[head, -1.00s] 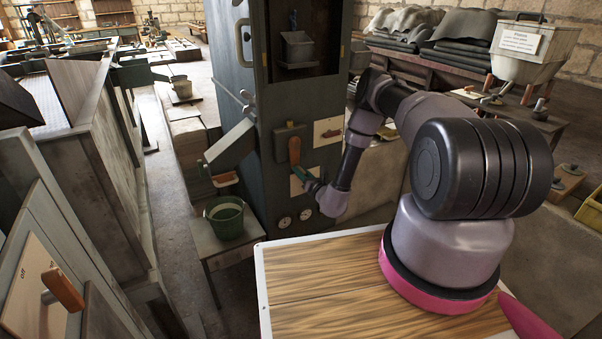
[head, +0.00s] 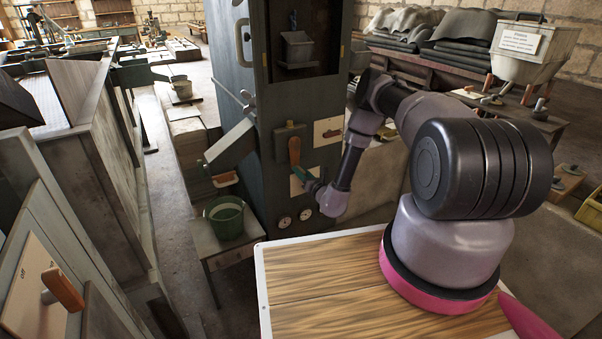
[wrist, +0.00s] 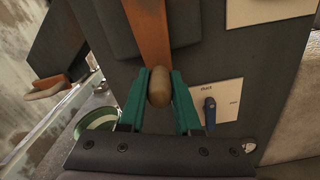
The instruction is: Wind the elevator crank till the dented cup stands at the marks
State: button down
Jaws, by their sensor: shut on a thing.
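The elevator is a tall dark cabinet (head: 232,70) with an opening in its upper front. A grey cup (head: 297,49) shows inside that opening; I cannot make out a dent or the marks. The crank's orange-brown arm (head: 295,150) is on the cabinet front below, and it also shows in the wrist view (wrist: 150,30). My gripper (head: 304,180) is at the lower end of this arm. In the wrist view, my gripper's green fingers (wrist: 159,92) are shut on the crank's rounded wooden knob (wrist: 160,84), one on each side.
A sloping chute (head: 230,146) sticks out left of the crank. Below it, a green bucket (head: 224,222) stands on a low bench (head: 228,254). A pale plate with a small dark lever (wrist: 210,112) is right of the knob. A panel with an orange handle (head: 63,290) is at lower left.

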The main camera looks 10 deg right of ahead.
jog(key=shift+a, duration=0.1)
dwell(0.3)
jog(key=s+a+r+m, duration=0.2)
jog(key=a+r+m, duration=0.6)
jog(key=m, duration=1)
jog(key=shift+s+r+m, duration=0.35)
jog(key=shift+r+m, duration=0.05)
jog(key=shift+r, duration=0.1)
jog(key=shift+d, duration=0.1)
jog(key=c, duration=0.6)
grip_release()
jog(key=v, duration=1)
jog(key=shift+s+d, duration=0.15)
jog(key=shift+s, duration=0.25)
